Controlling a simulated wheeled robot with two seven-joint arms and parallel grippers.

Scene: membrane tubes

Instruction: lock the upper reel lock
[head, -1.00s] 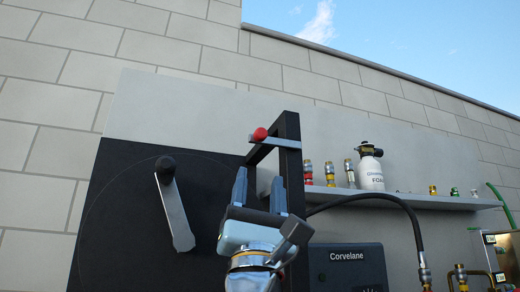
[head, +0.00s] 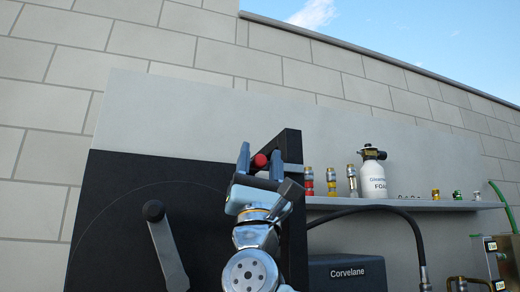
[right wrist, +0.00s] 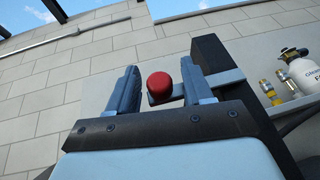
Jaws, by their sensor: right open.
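The upper reel lock is a grey lever with a red knob (head: 259,161) at its end, on the black upright frame (head: 293,222). My right gripper (head: 259,157) is open, with its two blue-grey fingers pointing up on either side of the red knob in the head view. In the right wrist view the red knob (right wrist: 160,87) shows between the two fingers, and the grey lever (right wrist: 218,80) runs right from it to the black frame. A gap shows on both sides of the knob. I cannot tell how deep the knob sits between the fingers. My left gripper is not in view.
A black reel disc with a grey crank (head: 167,250) stands at the left. At the right a shelf (head: 400,203) holds fittings and a white foam bottle (head: 373,178). A dark Corvelane box (head: 345,272) and a black hose (head: 400,222) lie below it.

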